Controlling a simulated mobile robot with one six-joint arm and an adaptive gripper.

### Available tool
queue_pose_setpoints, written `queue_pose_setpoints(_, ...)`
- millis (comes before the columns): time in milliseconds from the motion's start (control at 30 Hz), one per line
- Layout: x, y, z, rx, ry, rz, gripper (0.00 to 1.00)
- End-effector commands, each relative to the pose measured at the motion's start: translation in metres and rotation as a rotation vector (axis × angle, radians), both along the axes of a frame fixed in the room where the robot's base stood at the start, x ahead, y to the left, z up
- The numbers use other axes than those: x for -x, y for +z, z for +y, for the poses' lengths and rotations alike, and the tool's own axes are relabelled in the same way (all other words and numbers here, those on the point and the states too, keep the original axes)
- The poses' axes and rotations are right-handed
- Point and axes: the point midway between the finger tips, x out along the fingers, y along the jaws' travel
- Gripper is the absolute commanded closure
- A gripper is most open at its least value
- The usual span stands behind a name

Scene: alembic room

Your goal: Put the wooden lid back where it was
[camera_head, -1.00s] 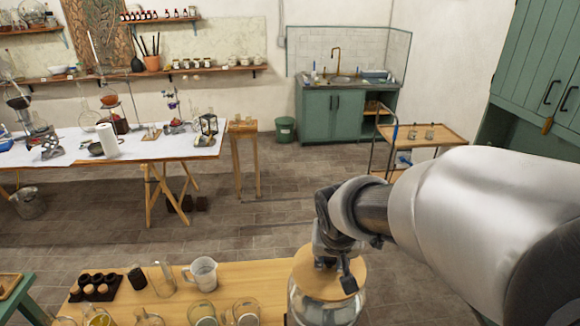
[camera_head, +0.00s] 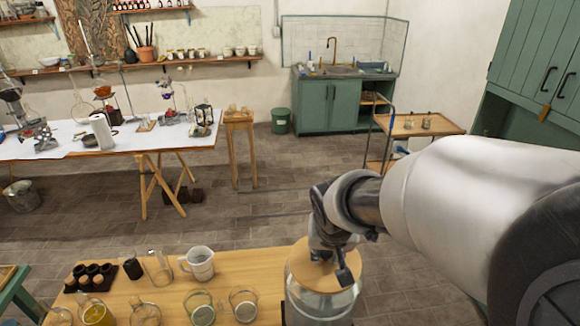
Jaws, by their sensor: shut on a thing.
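The round wooden lid (camera_head: 308,270) lies flat at the mouth of a large clear glass jar (camera_head: 318,304) at the near right end of the wooden table. My gripper (camera_head: 322,257) is above the lid and shut on it, seemingly at its middle; the fingertips are partly hidden by the gripper's own body. The lid appears level with the jar's rim, but I cannot tell from this view whether it touches all round. The jar's lower part is cut off by the picture's bottom edge.
On the wooden table (camera_head: 262,262) left of the jar stand a measuring jug (camera_head: 201,266), glass beakers (camera_head: 243,305) and a dark holder (camera_head: 92,276). A wooden stool (camera_head: 239,150) and a trolley (camera_head: 418,126) stand farther off. The floor between is clear.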

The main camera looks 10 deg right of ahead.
Motion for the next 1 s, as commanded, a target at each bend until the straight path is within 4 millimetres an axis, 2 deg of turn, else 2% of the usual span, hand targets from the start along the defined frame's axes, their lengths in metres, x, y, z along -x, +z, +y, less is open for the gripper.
queue_pose_setpoints(367,-0.0002,-0.0083,0.0000,0.000,0.000,-0.001,1.00)
queue_pose_setpoints(400,-0.0002,-0.0074,0.0000,0.000,0.000,-0.001,0.73)
queue_pose_setpoints(700,-0.0001,-0.0072,0.0000,0.000,0.000,0.000,0.53)
queue_pose_setpoints(1000,0.0003,-0.0072,0.0000,0.000,0.000,0.001,0.52)
